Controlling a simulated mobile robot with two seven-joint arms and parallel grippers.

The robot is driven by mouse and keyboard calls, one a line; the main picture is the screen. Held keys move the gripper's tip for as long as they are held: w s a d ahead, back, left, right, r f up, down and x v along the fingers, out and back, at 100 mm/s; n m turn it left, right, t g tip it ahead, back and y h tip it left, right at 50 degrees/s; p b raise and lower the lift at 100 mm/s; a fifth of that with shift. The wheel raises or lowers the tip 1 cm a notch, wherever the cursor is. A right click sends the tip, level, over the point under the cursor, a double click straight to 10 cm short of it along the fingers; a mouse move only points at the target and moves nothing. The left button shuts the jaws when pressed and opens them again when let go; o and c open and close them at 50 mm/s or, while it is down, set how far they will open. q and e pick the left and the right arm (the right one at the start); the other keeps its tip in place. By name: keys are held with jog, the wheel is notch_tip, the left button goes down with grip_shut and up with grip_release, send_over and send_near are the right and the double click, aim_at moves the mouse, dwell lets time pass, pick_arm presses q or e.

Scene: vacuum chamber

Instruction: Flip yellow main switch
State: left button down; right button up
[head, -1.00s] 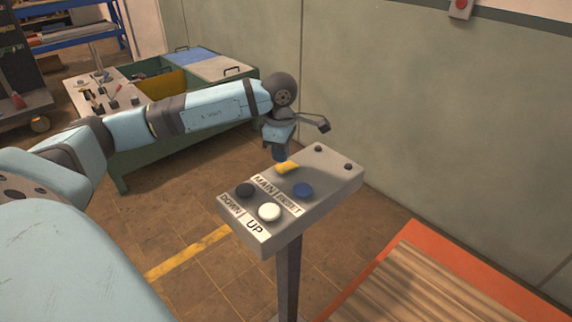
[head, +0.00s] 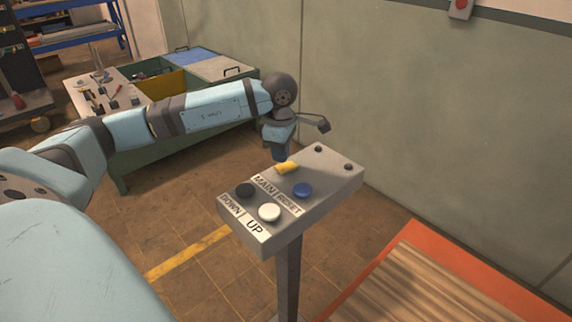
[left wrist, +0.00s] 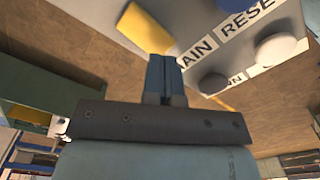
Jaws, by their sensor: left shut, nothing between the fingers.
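The yellow main switch (head: 287,167) sits on the grey control panel (head: 335,179), above the MAIN label. It also shows large in the left wrist view (left wrist: 146,30). My left gripper (head: 280,155) is just behind the switch in the head view, its fingers pointing down. In the left wrist view its fingertips (left wrist: 162,60) are closed together with nothing between them, close below the yellow switch. I cannot tell whether they touch it. My right gripper is not in view.
A blue button (head: 303,190), a white button (head: 269,212) and a black button (head: 245,190) share the panel, which stands on a post (head: 288,275). A workbench with tools (head: 110,95) stands behind my left arm. An orange-edged platform (head: 400,250) lies at right.

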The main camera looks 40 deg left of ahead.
aim_at(280, 168)
pick_arm(q)
jog(key=shift+f+b, duration=1.2)
jog(key=shift+f, duration=0.4)
dwell(0.9)
jog(key=shift+s+r, duration=0.1)
jog(key=shift+r+p, duration=0.55)
jog(key=shift+r, duration=0.2)
jog(key=shift+r+p, duration=1.4)
jog(key=shift+r, duration=1.3)
jog(key=shift+f, duration=0.1)
